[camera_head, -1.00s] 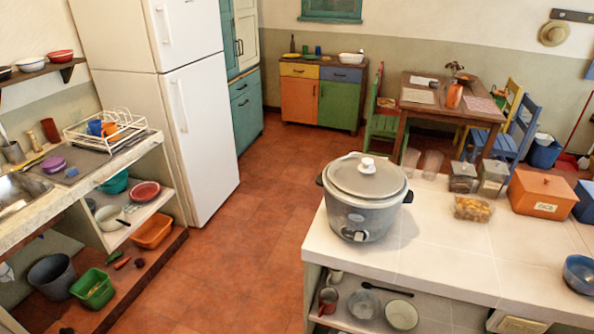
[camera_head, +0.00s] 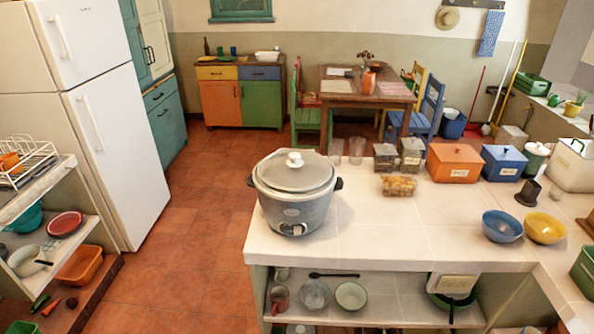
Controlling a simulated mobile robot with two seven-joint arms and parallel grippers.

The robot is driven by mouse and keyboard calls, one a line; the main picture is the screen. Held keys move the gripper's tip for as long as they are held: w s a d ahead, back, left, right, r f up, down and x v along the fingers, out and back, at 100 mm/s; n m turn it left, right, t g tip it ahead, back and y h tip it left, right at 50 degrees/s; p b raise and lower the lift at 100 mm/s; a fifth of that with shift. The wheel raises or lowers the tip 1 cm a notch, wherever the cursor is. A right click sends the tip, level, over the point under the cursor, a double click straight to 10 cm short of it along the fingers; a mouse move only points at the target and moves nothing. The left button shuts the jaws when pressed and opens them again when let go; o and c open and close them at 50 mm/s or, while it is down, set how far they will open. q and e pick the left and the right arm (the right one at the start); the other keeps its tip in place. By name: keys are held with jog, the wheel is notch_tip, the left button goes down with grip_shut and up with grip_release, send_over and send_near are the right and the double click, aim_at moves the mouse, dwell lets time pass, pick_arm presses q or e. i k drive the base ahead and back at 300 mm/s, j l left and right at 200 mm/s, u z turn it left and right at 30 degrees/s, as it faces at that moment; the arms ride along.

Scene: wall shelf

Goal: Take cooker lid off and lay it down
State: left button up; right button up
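The grey cooker (camera_head: 294,205) stands upright on the left end of the white tiled counter (camera_head: 372,240). Its grey lid (camera_head: 296,175) sits on top of it, closed, with a white knob (camera_head: 295,159) in the middle. Neither of my grippers is in view.
A blue bowl (camera_head: 502,226) and a yellow bowl (camera_head: 545,227) stand at the right. The counter between cooker and bowls is clear.

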aim_at(292, 170)
jog(key=i+j, duration=0.6)
jog(key=j, duration=0.2)
jog(key=i+j+z, duration=0.1)
jog(key=z, duration=0.25)
jog(key=i+j+z, duration=0.1)
jog(key=j+z, duration=0.15)
jog(key=z, duration=0.15)
jog(key=j+z, duration=0.2)
jog(key=z, duration=0.15)
jog(key=i, duration=0.05)
